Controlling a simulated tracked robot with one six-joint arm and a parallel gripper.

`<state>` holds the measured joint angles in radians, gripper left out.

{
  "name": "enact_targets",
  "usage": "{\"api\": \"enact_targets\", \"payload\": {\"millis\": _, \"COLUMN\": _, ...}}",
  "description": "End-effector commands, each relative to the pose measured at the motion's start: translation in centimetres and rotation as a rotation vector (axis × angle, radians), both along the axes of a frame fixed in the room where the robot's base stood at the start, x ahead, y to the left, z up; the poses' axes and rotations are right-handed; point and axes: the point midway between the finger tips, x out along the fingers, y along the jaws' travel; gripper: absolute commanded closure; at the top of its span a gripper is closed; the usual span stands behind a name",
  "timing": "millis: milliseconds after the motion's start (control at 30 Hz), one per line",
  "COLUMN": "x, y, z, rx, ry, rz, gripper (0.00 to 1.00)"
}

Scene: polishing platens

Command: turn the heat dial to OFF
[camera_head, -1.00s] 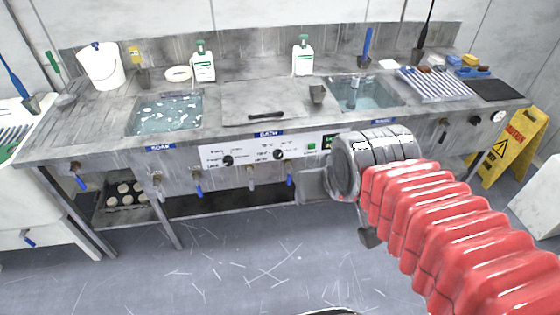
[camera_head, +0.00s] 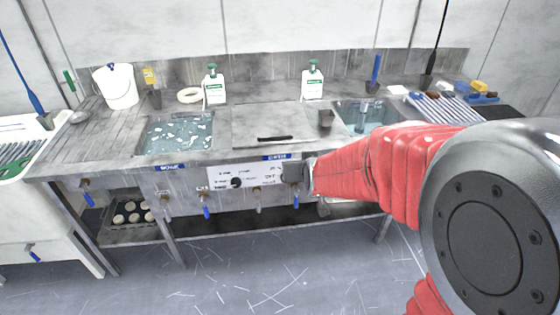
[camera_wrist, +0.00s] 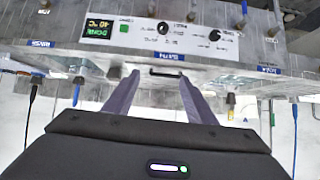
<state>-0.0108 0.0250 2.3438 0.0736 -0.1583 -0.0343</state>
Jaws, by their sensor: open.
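The control panel on the bench front carries two black dials. In the wrist view, which shows it upside down, one dial (camera_wrist: 163,28) is nearer the green button and display, and the other dial (camera_wrist: 215,35) is farther right. The lettering is too small to tell which is the heat dial or its setting. In the head view the left dial (camera_head: 237,183) shows, while my arm hides the other. My gripper (camera_wrist: 158,77) is open and empty, its fingers apart from both dials in the wrist view. In the head view its end is in front of the panel's right part.
A lit display (camera_wrist: 98,27) and green button (camera_wrist: 124,28) share the panel. Blue-handled taps (camera_head: 207,208) stick out below. Above are a soapy basin (camera_head: 175,135), a covered tank (camera_head: 268,125) and a water basin (camera_head: 362,118). The floor in front is clear.

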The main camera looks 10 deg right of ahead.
Motion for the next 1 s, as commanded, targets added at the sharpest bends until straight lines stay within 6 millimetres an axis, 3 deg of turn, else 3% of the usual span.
{"api": "enact_targets", "payload": {"millis": 200, "x": 3.7, "y": 0.1, "z": -3.3, "rx": 0.005, "ry": -0.078, "rz": 0.001, "gripper": 0.49}}
{"api": "enact_targets", "payload": {"millis": 500, "x": 7.6, "y": 0.1, "z": -8.0, "rx": 0.013, "ry": -0.196, "rz": -0.003, "gripper": 0.49}}
{"api": "enact_targets", "payload": {"millis": 800, "x": 9.7, "y": 0.2, "z": -13.0, "rx": 0.02, "ry": -0.313, "rz": -0.005, "gripper": 0.49}}
{"api": "enact_targets", "payload": {"millis": 1000, "x": 10.1, "y": 0.2, "z": -16.5, "rx": 0.026, "ry": -0.392, "rz": -0.007, "gripper": 0.49}}
